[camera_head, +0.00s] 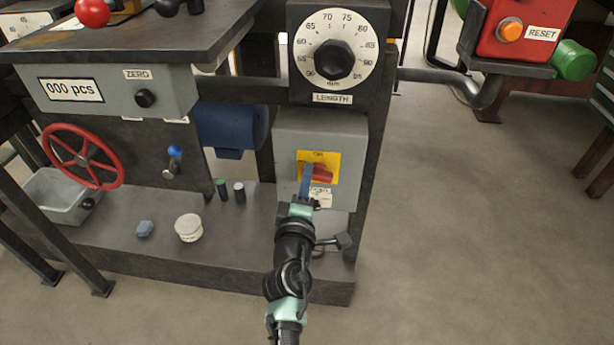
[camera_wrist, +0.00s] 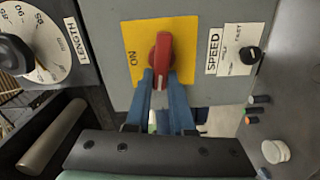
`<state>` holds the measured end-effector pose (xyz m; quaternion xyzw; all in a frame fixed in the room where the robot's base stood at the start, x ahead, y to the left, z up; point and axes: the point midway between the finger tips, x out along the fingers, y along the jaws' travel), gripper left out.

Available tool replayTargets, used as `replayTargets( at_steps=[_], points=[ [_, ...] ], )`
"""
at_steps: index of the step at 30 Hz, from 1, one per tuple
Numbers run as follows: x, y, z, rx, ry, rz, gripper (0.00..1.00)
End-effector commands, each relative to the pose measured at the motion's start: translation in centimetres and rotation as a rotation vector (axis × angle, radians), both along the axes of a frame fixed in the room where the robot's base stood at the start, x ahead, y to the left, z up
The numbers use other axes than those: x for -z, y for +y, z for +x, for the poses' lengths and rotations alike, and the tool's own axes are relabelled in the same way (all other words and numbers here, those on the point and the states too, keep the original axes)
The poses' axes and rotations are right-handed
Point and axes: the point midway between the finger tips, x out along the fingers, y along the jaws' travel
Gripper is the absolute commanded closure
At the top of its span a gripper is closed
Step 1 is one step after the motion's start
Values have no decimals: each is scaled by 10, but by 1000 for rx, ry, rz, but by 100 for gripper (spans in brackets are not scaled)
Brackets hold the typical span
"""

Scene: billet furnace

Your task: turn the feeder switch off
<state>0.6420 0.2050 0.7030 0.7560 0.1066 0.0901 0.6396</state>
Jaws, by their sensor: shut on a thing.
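The feeder switch is a red rotary handle (camera_head: 322,173) on a yellow plate (camera_head: 331,158), on the front of a grey box. In the wrist view the red handle (camera_wrist: 162,49) stands upright in the picture, and the yellow plate (camera_wrist: 135,40) has the word ON at its left, beside the handle. No OFF mark is readable. In the head view the handle lies roughly level, with the label at the plate's top. My gripper (camera_head: 308,178) has its blue fingers on either side of the handle's near end; in the wrist view my gripper (camera_wrist: 161,80) is shut on it.
The LENGTH dial (camera_head: 333,60) is above the box. A small SPEED panel (camera_wrist: 238,48) is beside the plate in the wrist view. A white round tub (camera_head: 189,228) and small cylinders (camera_head: 239,191) sit on the lower shelf.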

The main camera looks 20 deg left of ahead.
Motion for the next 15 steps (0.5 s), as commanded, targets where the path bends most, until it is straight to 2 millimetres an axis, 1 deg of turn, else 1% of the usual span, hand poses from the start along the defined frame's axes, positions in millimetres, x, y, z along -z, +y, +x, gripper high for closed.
replayTargets(
  at_steps=[7, 15],
  points=[
    [3, 0, 0, 1, -33, -119, 100],
    [4, 0, 0, 1, -48, -171, 100]
  ],
)
